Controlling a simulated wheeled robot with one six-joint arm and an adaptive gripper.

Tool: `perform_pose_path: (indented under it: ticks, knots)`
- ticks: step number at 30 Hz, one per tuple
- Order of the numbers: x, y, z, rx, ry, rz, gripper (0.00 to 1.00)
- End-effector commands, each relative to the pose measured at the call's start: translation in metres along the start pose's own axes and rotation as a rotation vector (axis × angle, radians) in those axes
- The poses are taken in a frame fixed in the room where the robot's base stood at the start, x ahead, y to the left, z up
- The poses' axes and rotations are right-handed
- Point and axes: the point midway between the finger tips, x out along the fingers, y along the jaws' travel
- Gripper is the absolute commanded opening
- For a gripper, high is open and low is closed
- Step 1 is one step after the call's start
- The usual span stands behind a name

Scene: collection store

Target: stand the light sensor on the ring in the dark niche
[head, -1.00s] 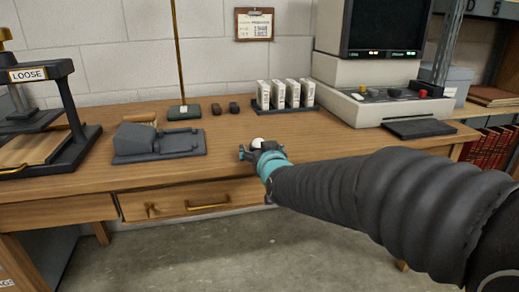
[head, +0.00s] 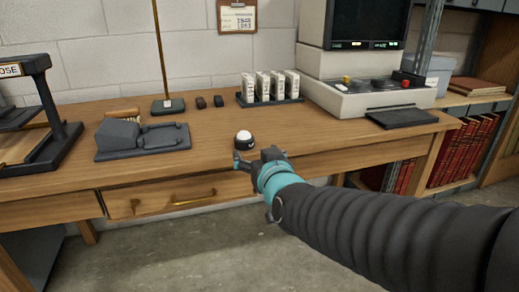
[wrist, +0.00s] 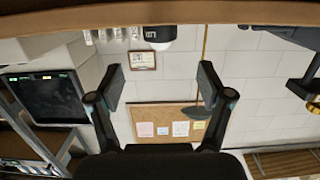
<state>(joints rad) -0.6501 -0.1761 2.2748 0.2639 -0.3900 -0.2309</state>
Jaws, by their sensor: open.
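The light sensor (head: 244,143) is a small black body with a white domed top. It stands upright on the wooden bench near its front edge. My gripper (head: 252,162) is just in front of the sensor, at the bench edge in the head view. In the wrist view my gripper (wrist: 160,78) has its two fingers wide apart with nothing between them, and the sensor lies beyond the tips. I cannot make out the dark niche or its ring in either view.
On the bench (head: 75,178) are a dark grey moulded block (head: 140,140), a rack of white cartridges (head: 270,88), a console with a screen (head: 365,95) and a flat dark pad (head: 402,118). A black press (head: 60,100) stands at the left. Shelves with red books are at right.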

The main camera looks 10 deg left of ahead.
Motion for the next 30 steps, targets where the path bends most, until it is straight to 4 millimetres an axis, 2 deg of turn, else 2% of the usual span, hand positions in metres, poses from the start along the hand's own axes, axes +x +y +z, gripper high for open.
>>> perform_pose_path:
  ticks: [11, 14, 16, 20, 24, 27, 30]
  knots:
    - [-0.008, 0.004, 0.002, 0.002, -0.01, 0.004, 0.79]
    - [-0.02, 0.021, 0.007, 0.009, -0.058, 0.022, 0.79]
    - [-0.036, 0.042, 0.017, 0.022, -0.123, 0.047, 0.79]
    - [-0.085, 0.087, 0.046, 0.061, -0.294, 0.117, 0.79]
    - [-0.153, 0.127, 0.085, 0.125, -0.494, 0.22, 0.79]
    - [-0.205, 0.145, 0.113, 0.183, -0.631, 0.298, 0.79]
    - [-0.251, 0.154, 0.136, 0.24, -0.745, 0.37, 0.79]
